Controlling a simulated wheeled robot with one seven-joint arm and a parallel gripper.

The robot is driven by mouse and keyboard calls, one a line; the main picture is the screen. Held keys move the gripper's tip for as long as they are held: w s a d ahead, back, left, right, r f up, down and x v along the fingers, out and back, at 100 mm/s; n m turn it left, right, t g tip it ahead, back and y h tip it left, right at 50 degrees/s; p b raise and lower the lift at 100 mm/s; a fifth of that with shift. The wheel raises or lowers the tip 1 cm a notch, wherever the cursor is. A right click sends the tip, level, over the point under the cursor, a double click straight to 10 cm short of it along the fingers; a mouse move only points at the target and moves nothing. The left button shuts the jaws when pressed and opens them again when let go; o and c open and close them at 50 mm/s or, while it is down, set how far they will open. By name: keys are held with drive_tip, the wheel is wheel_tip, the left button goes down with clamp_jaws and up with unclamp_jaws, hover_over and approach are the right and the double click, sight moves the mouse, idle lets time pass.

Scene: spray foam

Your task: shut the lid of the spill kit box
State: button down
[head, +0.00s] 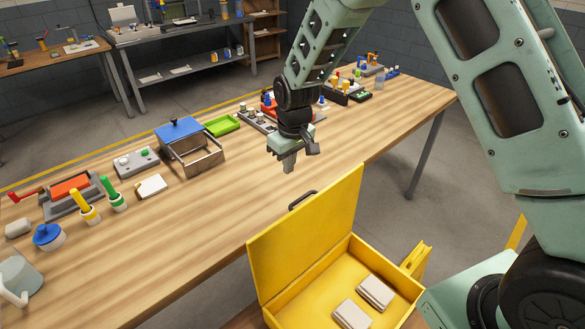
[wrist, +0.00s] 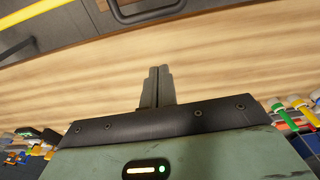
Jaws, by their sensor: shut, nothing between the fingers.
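The yellow spill kit box (head: 345,308) stands open at the bottom of the head view, by the table's near edge. Its lid (head: 308,236) is raised upright, with a dark handle (head: 302,200) at its top edge. Two pale folded pads (head: 375,292) lie inside the box. My gripper (head: 289,168) is above the table, beyond the lid and apart from it. Its fingers are shut together and empty. In the wrist view my gripper (wrist: 155,75) points at the wood, with a dark handle (wrist: 145,10) and a yellow strip (wrist: 30,12) at the top edge.
The wooden table (head: 235,200) has clear room between the lid and the objects along its far side. These include a blue-lidded box (head: 190,145), a green tray (head: 222,125) and a blue-lidded jar (head: 48,236). A grey mug (head: 18,280) stands at the near left.

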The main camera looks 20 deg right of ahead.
drive_tip(key=f, duration=0.2)
drive_tip(key=f+p, duration=0.1)
drive_tip(key=f, duration=0.2)
drive_tip(key=f+p, duration=0.1)
drive_tip(key=f, duration=0.1)
drive_tip(key=shift+w+a+f, duration=0.2)
drive_tip(key=shift+w+f, duration=0.1)
drive_tip(key=shift+s+d+r+p, duration=0.1)
drive_tip(key=shift+s+d+p, duration=0.15)
drive_tip(key=shift+s+p, duration=0.3)
drive_tip(key=shift+s+d+r+p, duration=0.15)
drive_tip(key=shift+s+d+p, duration=0.15)
drive_tip(key=shift+s, duration=0.3)
drive_tip(key=shift+s+d+r+p, duration=0.1)
drive_tip(key=shift+s+d+p, duration=0.1)
drive_tip(key=shift+s+p, duration=0.35)
drive_tip(key=shift+s, duration=0.15)
